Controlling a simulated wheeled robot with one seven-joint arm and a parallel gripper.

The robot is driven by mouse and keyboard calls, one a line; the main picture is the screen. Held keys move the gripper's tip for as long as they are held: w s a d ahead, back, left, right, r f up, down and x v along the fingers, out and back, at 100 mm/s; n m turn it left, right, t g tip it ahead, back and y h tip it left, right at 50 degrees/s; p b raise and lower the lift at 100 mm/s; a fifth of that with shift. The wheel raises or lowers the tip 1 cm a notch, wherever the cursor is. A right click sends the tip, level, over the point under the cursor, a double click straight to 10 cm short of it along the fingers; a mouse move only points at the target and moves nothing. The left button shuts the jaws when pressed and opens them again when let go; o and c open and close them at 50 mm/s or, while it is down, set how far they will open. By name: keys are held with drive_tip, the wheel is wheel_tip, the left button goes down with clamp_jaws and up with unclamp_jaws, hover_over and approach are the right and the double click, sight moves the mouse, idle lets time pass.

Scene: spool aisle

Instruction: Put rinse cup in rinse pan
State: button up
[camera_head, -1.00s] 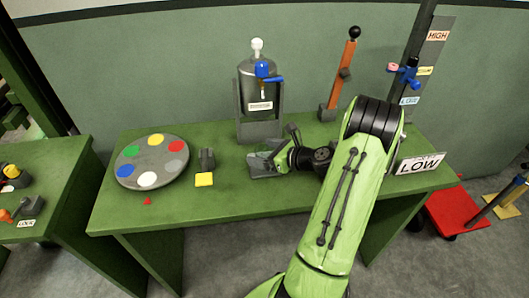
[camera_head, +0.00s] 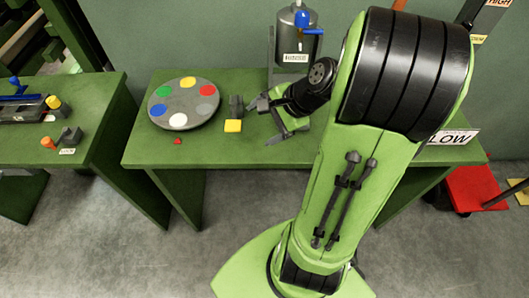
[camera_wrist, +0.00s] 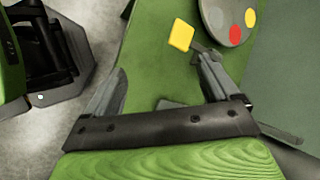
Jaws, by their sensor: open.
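My gripper (camera_head: 268,122) is open above the green bench, just right of the yellow square. In the wrist view its spread fingers (camera_wrist: 162,72) have only bare green bench top between them. I cannot make out the rinse cup in either current view. A flat grey edge (camera_wrist: 170,103) shows behind my gripper's crossbar in the wrist view. It may be part of the rinse pan, but most of it is hidden. My arm and gripper cover that part of the bench in the head view.
A grey disc with coloured spots (camera_head: 184,104) lies left of my gripper. A small dark block (camera_head: 236,106) and the yellow square (camera_head: 233,126) lie between them. A grey tank with a blue tap (camera_head: 297,38) stands behind. A second bench (camera_head: 95,95) is at left.

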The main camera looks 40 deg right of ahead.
drive_tip(key=s+a+r+n+h, duration=0.2)
drive_tip(key=s+a+r+n, duration=0.2)
drive_tip(key=n, duration=0.4)
drive_tip(key=s+a+r+n+h, duration=0.2)
drive_tip(key=s+a+r+n, duration=0.2)
drive_tip(key=s+n, duration=0.5)
drive_tip(key=a, duration=0.2)
drive_tip(key=shift+s+a, duration=0.15)
drive_tip(key=shift+a, duration=0.25)
wheel_tip(320, 180, up, 5)
drive_tip(key=p, duration=0.4)
drive_tip(key=shift+p, duration=0.4)
drive_tip(key=shift+f, duration=0.1)
